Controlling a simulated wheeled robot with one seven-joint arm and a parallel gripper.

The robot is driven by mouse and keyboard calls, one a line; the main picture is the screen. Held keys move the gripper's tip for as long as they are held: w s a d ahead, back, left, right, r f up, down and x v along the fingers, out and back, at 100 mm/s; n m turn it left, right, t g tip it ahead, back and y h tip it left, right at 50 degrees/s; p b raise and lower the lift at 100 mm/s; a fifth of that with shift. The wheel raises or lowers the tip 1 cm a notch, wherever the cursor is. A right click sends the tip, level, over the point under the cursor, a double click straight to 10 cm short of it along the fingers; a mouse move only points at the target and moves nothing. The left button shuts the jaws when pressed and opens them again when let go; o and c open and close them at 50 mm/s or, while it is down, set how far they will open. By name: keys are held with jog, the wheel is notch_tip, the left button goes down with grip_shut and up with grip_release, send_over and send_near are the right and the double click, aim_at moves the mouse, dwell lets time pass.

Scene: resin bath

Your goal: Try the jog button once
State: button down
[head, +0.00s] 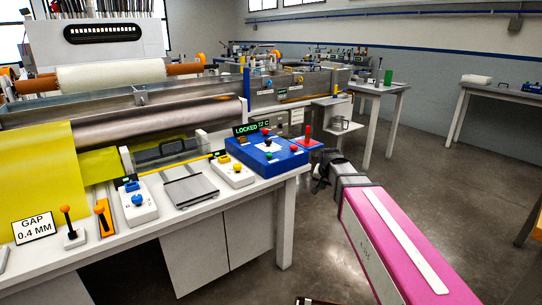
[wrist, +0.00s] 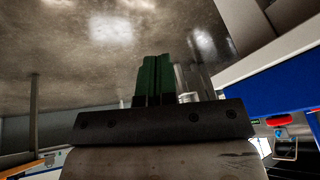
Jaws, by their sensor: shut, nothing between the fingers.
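No label I can read marks the jog button. In the head view, a blue control box (head: 265,155) with several coloured buttons sits at the table's right end, with a display (head: 252,128) reading "LOCKED 72 C". A white box with a yellow button (head: 232,170) and a white box with a blue button (head: 138,200) stand to its left. My gripper (head: 318,184) is beside the table's right end, apart from the buttons. In the wrist view its green fingers (wrist: 154,80) are together and empty. A blue surface (wrist: 268,85) shows at right there.
Orange-topped levers (head: 68,222) and a "GAP 0.4 MM" sign (head: 34,226) are at the left. A long metal roller (head: 165,123) runs behind. The floor (head: 430,190) at right is clear.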

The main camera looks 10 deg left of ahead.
jog(key=w+a+r+m+t+y, duration=0.15)
jog(key=w+a+r, duration=0.35)
jog(key=a+r, duration=0.8)
notch_tip(320, 180, up, 9)
jog(key=t+y, duration=0.1)
jog(key=t, duration=0.1)
send_over(270, 154)
jog(key=shift+f+m, duration=0.2)
jog(key=shift+m, duration=0.05)
jog(key=shift+d+f, duration=0.1)
jog(key=shift+f, duration=0.05)
jog(key=shift+f, duration=4.3)
jog(key=shift+f, duration=0.15)
jog(key=shift+f, duration=0.25)
